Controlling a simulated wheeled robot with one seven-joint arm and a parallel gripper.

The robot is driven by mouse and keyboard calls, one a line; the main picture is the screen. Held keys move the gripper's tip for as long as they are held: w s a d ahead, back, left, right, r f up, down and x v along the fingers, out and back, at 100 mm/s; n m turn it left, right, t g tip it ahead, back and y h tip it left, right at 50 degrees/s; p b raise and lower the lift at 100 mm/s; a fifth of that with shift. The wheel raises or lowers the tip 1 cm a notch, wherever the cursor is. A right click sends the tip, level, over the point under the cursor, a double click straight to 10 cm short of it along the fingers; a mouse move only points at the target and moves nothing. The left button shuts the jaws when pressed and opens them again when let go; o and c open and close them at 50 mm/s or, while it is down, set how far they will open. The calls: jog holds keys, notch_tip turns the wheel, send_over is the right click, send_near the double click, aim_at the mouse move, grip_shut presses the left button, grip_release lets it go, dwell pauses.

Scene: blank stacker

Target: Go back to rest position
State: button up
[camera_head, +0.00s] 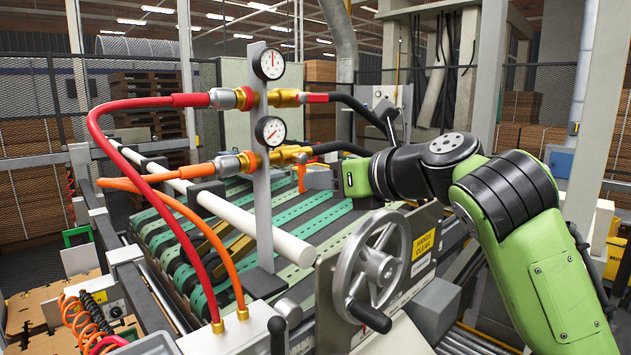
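My green and black arm (510,195) reaches in from the right and bends left over the machine. Its far green end (356,178) is beside the black hose, to the right of the lower gauge. I cannot make out my gripper's fingers, so whether they hold anything is hidden. A red hose (150,103) runs to the upper brass fitting, and an orange hose (175,170) runs to the lower one. Both fittings are on a grey post (263,200) with an upper gauge (271,64) and a lower gauge (270,131).
A grey handwheel (378,265) with a black handle stands in front, close to my arm. A concrete column (485,75) and mesh fencing (45,90) stand farther back.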

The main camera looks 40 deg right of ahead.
jog(key=v, duration=0.4)
jog(key=shift+s, duration=0.35)
jog(key=shift+w, duration=0.1)
dwell(0.3)
